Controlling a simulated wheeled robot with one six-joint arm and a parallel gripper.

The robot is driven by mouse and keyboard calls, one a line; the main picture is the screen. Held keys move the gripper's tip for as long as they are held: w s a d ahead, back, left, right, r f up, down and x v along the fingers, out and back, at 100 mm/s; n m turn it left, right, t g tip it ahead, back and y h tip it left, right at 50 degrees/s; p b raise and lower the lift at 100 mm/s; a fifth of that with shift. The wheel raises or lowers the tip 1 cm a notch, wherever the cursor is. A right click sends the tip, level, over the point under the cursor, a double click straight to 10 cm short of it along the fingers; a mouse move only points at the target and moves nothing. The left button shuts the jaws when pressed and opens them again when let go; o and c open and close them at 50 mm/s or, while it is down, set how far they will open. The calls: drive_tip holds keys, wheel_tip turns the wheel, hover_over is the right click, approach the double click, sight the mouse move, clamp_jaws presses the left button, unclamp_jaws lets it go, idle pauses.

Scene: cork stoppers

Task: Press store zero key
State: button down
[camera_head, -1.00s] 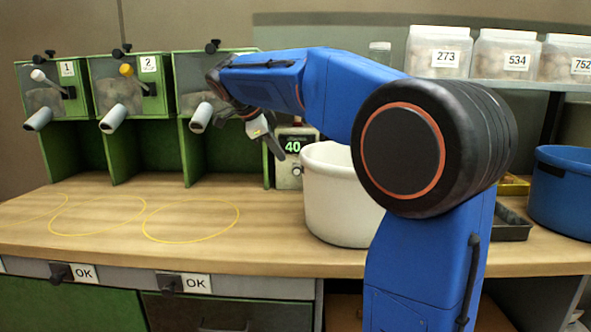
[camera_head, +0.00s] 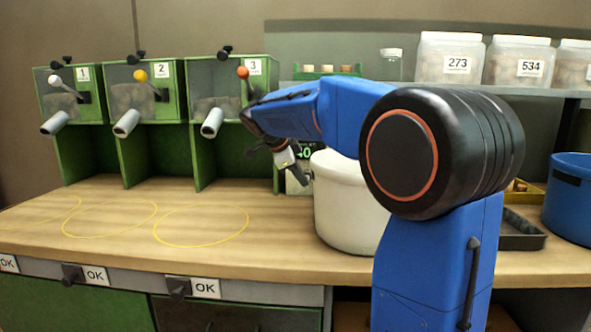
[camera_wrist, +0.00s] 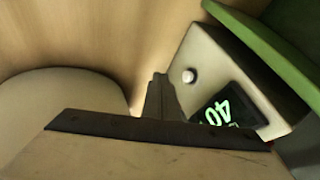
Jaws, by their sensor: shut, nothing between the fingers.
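The counter device is a pale box with a dark display (camera_wrist: 228,106) reading 40 in green. In the wrist view, a round white key (camera_wrist: 189,76) sits on its face beside the display; I take this as the store zero key. My gripper (camera_wrist: 160,82) is shut and empty, its dark fingertips just left of the key in that picture. I cannot tell how large the gap is. In the head view my gripper (camera_head: 302,172) is in front of the device (camera_head: 291,184), hiding most of its face and the key.
A white tub (camera_head: 345,215) stands close to the right of my gripper. Green dispensers with levers and spouts (camera_head: 212,122) stand to the left. Yellow rings (camera_head: 200,246) mark clear wooden bench (camera_head: 130,195). A blue tub (camera_head: 570,205) is far right.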

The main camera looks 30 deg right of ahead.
drive_tip(key=shift+w+d+f, duration=0.15)
drive_tip(key=shift+w+d, duration=0.55)
drive_tip(key=shift+w, duration=0.15)
drive_tip(key=shift+w+d+f, duration=0.1)
drive_tip(key=shift+w+d, duration=0.55)
drive_tip(key=shift+w, duration=0.2)
drive_tip(key=shift+w+d+r, duration=0.15)
drive_tip(key=shift+w+d, duration=0.3)
drive_tip(key=shift+w, duration=0.3)
